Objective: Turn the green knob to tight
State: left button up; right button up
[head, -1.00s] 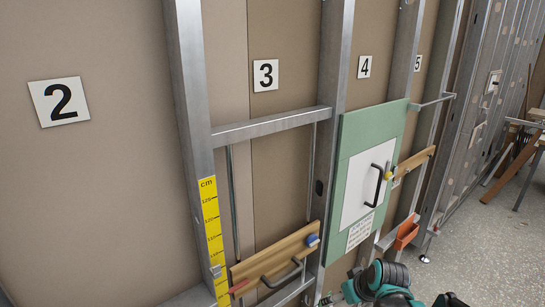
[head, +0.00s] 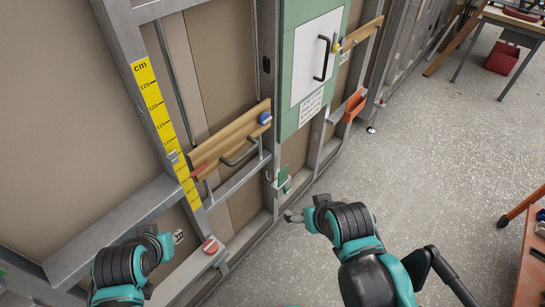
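A small green piece (head: 283,176) is on the metal frame below the green panel, in the middle of the head view. It may be the green knob, but it is too small to tell its shape or setting. My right arm comes up from the bottom; its gripper (head: 292,215) is a little below the green piece, apart from it in the picture. Its fingers are too small to read. My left arm (head: 125,268) is at the lower left, with its gripper end not clearly seen.
A blue knob (head: 265,118) is on a wooden board (head: 230,138) with a dark handle. A yellow knob (head: 337,46) is beside the white door (head: 316,55). A red knob (head: 210,246) is on the lower rail. An orange holder (head: 355,104) sticks out.

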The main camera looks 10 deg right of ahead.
aim_at(287, 190)
jog(key=l+z, duration=0.15)
jog(key=z, duration=0.2)
jog(key=i+l+z, duration=0.1)
jog(key=z, duration=0.25)
jog(key=l+z, duration=0.2)
jog(key=z, duration=0.15)
jog(key=i, duration=0.05)
